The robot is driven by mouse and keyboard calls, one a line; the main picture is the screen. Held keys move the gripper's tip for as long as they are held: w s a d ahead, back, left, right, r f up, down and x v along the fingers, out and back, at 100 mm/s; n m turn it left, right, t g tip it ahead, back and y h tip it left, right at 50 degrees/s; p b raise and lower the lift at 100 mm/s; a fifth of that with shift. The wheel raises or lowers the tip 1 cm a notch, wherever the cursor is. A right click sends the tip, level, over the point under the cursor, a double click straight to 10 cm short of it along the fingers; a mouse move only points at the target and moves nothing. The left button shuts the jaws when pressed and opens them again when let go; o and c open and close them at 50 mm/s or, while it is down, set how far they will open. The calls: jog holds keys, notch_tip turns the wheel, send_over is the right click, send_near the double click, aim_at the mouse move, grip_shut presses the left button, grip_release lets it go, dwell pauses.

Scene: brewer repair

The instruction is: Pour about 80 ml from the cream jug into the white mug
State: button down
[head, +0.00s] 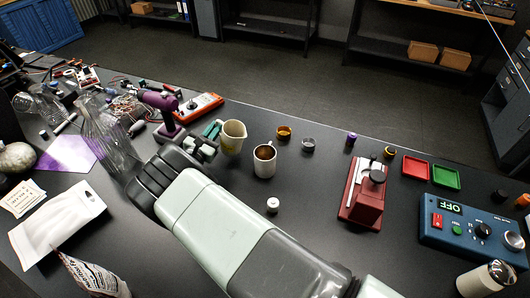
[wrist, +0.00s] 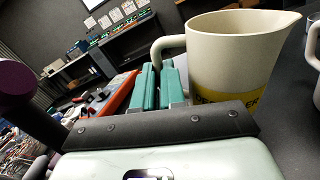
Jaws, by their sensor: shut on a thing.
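The cream jug (head: 232,138) stands upright just left of the white mug, with a yellow band low on its side. In the wrist view the jug (wrist: 228,62) fills the right half, its spout pointing right and its handle to the left. My gripper (head: 213,130) has its green fingers shut on the handle; they also show in the wrist view (wrist: 160,86). I cannot tell whether the jug's base touches the bench. The white mug (head: 264,162) stands upright with something brown inside. Only its edge shows in the wrist view (wrist: 316,62). The jug's contents are hidden.
A purple tool (head: 160,103) and an orange meter (head: 200,106) stand close behind my gripper. Small jars (head: 284,132) stand behind the mug and a white-topped piece (head: 273,205) in front. A red device (head: 364,192) is farther right. Bench between mug and red device is mostly clear.

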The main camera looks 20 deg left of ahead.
jog(key=shift+w+a+f+n+g, duration=0.15)
jog(key=shift+a+f+n, duration=0.3)
jog(key=shift+f+n, duration=0.3)
jog(key=shift+a+f+n+g, duration=0.15)
jog(key=shift+a+f+n, duration=0.3)
jog(key=shift+f+n, duration=0.25)
dwell(0.7)
